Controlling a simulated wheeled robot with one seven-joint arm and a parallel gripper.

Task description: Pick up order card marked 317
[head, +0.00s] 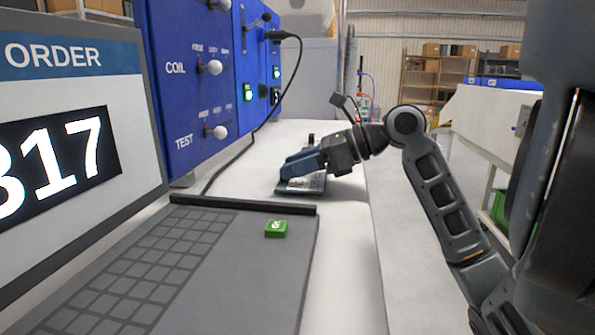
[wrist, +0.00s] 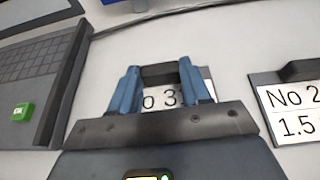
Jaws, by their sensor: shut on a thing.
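My gripper (head: 297,165) is low over the white worktop in the head view. In the wrist view its two blue fingers (wrist: 159,70) stand on either side of the dark raised grip of a white order card (wrist: 150,100), shut on it. The card's print reads "o 3"; the rest of the number is hidden by my fingers and gripper body. In the head view the card (head: 312,184) shows under the gripper, at or very near the worktop. A second card (wrist: 291,104) with a dark grip lies to the right in the wrist view, reading "No 2" and "1.5", cut by the frame edge.
A screen (head: 140,110) showing ORDER and 317 stands at the left. Before it is a grey keyboard panel (head: 130,270) with a green button (head: 276,229). A blue test panel (head: 195,120) with a hanging black cable rises behind. The worktop (head: 345,265) is clear at the front right.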

